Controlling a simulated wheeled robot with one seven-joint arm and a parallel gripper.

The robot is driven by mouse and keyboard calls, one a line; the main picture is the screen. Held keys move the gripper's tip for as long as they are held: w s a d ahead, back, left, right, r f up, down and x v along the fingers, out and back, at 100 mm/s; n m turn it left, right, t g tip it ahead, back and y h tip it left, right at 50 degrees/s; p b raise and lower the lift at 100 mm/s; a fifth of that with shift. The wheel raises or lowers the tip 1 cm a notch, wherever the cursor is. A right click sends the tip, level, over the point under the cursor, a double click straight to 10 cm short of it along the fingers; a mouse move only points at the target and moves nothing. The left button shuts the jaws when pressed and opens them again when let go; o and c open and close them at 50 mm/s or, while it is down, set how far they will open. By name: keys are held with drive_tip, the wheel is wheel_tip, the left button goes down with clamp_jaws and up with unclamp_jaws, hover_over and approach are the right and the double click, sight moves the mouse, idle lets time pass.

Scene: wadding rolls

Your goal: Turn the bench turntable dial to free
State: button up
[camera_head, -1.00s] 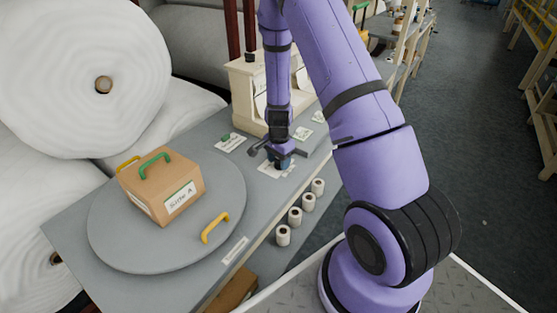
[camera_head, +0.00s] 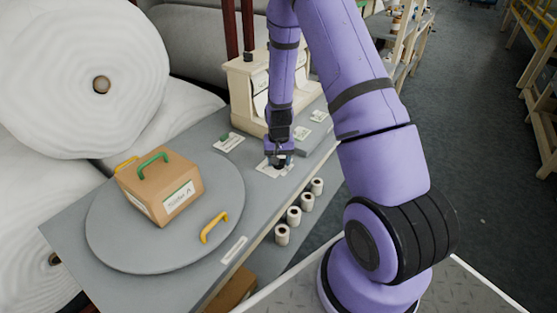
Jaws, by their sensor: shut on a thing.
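The turntable (camera_head: 120,245) is a round grey disc at the left end of the bench, with a yellow handle (camera_head: 214,228) near its right rim. A cardboard box (camera_head: 150,200) with a green handle and a white label stands on it. My gripper (camera_head: 279,163) points down at the bench, right of the turntable, shut on a small dark dial (camera_head: 281,163) above a white label plate (camera_head: 266,171). The gripper hides most of the dial, so its setting cannot be read.
A cream cabinet (camera_head: 245,95) stands behind my gripper. Other label plates (camera_head: 229,143) lie on the bench (camera_head: 85,215). Large white wadding rolls (camera_head: 60,70) fill the left.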

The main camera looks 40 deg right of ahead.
drive_tip(key=shift+n, duration=0.4)
drive_tip(key=o, duration=0.9)
drive_tip(key=shift+o, duration=0.2)
wheel_tip(320, 180, up, 11)
idle(0.6)
drive_tip(key=s+a+r+n+t, duration=0.1)
drive_tip(key=s+a+r, duration=0.2)
drive_tip(key=r, duration=0.4)
drive_tip(key=s+a+r+n+t, duration=0.1)
drive_tip(key=s+a+r, duration=0.15)
drive_tip(key=r, duration=0.55)
drive_tip(key=s+a+r+n+t, duration=0.1)
drive_tip(key=s+a+r, duration=0.2)
drive_tip(key=r, duration=0.4)
drive_tip(key=s+a+r+n+t, duration=0.1)
drive_tip(key=s+a+r, duration=0.1)
drive_tip(key=s+r, duration=0.3)
drive_tip(key=s+a+r+n+t, duration=0.1)
drive_tip(key=s+r, duration=0.4)
drive_tip(key=s, duration=0.7)
drive_tip(key=shift+s+a+n, duration=0.35)
drive_tip(key=shift+a+n, duration=0.05)
drive_tip(key=shift+a, duration=0.3)
